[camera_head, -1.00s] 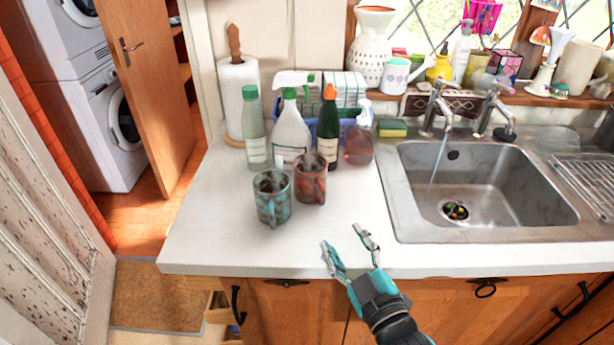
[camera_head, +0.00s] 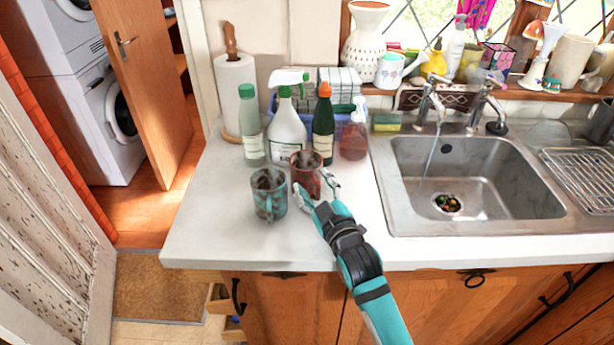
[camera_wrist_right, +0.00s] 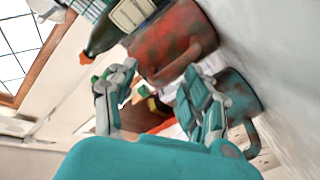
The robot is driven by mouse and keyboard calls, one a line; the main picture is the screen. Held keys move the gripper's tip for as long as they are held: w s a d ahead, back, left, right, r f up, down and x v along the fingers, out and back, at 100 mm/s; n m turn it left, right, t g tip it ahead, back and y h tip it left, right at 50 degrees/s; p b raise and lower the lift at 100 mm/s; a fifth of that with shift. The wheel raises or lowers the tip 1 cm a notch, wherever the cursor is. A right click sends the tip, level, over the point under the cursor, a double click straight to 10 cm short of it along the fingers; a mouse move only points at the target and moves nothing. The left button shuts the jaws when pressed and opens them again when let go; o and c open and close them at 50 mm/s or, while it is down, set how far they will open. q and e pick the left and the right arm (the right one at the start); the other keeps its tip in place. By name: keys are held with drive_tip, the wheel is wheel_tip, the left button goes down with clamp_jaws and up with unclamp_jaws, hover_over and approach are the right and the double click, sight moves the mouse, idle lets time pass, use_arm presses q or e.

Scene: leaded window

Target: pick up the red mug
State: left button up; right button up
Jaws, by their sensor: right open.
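The red mug (camera_head: 306,172) stands upright on the white counter, brownish red with dark mottling. It also shows in the right wrist view (camera_wrist_right: 172,45), just beyond the fingertips, with its handle toward the gripper. My right gripper (camera_head: 318,190) is open at the near side of the red mug, its fingers spread around the handle side; I cannot tell whether they touch it. In the wrist view the open fingers of the right gripper (camera_wrist_right: 155,88) have no object clamped between them. My left gripper is not in view.
A teal mottled mug (camera_head: 268,194) stands close left of the red mug, and shows beside one finger in the wrist view (camera_wrist_right: 238,100). Bottles stand close behind, including a green one (camera_head: 323,128) and a white spray bottle (camera_head: 287,135). The sink (camera_head: 465,180) lies right. The counter's left front is clear.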

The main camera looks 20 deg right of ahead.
drive_tip(key=shift+w, duration=0.45)
drive_tip(key=shift+s, duration=0.1)
drive_tip(key=shift+c, duration=0.3)
clamp_jaws()
